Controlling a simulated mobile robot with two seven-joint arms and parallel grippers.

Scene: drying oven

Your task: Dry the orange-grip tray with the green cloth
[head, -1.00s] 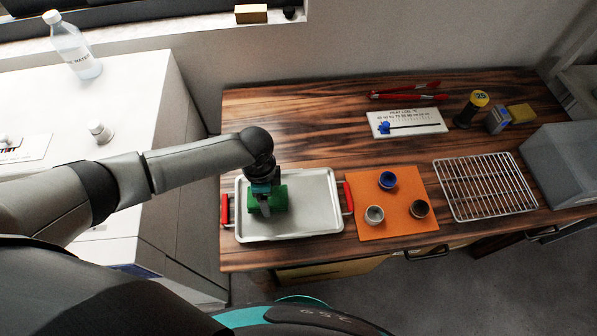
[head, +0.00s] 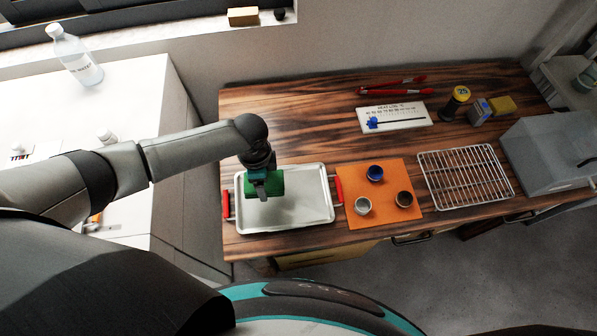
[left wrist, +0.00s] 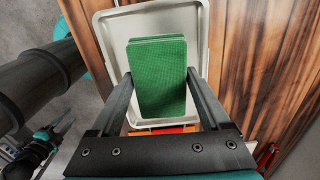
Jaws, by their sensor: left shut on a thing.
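The metal tray (head: 310,215) lies on the wooden bench, with a red-orange grip (head: 339,190) at its right end and another (head: 227,204) at its left. My left gripper (head: 264,190) is over the left half of the tray, shut on the green cloth (head: 277,182), a thick folded block. In the left wrist view the cloth (left wrist: 158,80) sits between the two fingers, with the tray (left wrist: 103,45) behind it. A shadow shows on the tray near the cloth; I cannot tell whether they touch.
An orange mat (head: 385,211) with three small cups is right of the tray. A wire rack (head: 465,178) and a grey box (head: 550,155) stand further right. A white board (head: 394,117) and red tongs (head: 392,87) lie behind. A bottle (head: 75,58) stands on the white cabinet at left.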

